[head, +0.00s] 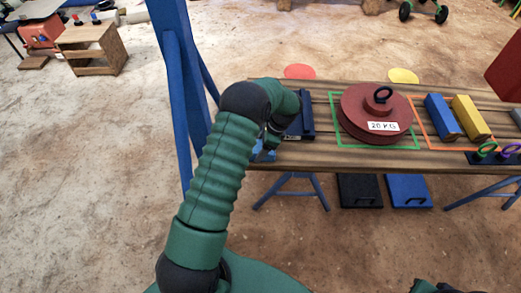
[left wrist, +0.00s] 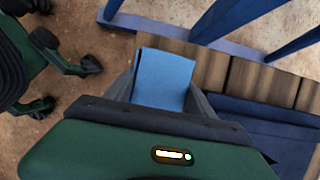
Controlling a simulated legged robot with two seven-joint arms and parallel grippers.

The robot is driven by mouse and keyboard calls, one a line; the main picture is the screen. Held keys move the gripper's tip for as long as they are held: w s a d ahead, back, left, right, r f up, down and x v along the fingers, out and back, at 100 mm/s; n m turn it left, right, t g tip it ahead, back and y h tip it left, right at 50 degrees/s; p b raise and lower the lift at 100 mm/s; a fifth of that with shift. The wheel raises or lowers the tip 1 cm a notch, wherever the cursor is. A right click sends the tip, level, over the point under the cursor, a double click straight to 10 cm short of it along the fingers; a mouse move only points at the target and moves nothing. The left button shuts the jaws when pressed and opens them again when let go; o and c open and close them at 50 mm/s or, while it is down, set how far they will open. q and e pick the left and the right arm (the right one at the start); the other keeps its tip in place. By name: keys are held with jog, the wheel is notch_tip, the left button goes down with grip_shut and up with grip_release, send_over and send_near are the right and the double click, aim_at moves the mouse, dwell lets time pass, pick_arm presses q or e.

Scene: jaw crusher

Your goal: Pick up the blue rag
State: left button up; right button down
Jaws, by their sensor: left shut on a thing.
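The blue rag (left wrist: 163,78) is a flat light-blue piece between the grey fingers of my left gripper (left wrist: 160,95) in the left wrist view. The gripper is shut on it. In the head view my left gripper (head: 268,143) is at the left end of the wooden table, mostly hidden by its own arm. A small bit of the blue rag (head: 261,155) shows below it at the table's front left corner. I cannot tell whether the rag still touches the table. My right gripper is not clearly in view.
The table (head: 290,156) holds a dark blue holder (head: 305,117), a red 20 KG weight (head: 363,106), and blue (head: 441,116) and yellow (head: 470,117) blocks. A blue post (head: 175,70) stands close left of my left arm. Open dirt floor lies left.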

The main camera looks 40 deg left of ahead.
aim_at(258, 148)
pick_arm(q)
jog(key=shift+a, duration=0.1)
jog(key=shift+r, duration=0.15)
jog(key=r+p, duration=0.1)
jog(key=r, duration=0.1)
jog(key=d+r, duration=0.1)
jog(key=r, duration=0.1)
jog(key=shift+s+d+p, duration=0.1)
jog(key=shift+s+p, duration=0.05)
jog(key=shift+p, duration=0.25)
jog(key=shift+s+d+r+p, duration=0.15)
jog(key=shift+s+d+p, duration=0.55)
jog(key=shift+d, duration=1.6)
jog(key=shift+s+d+r+p, duration=0.2)
jog(key=shift+s+d, duration=1.05)
jog(key=shift+d, duration=1.05)
jog(key=shift+s+d+r+p, duration=0.1)
jog(key=shift+s+d+p, duration=0.6)
jog(key=shift+d, duration=1.6)
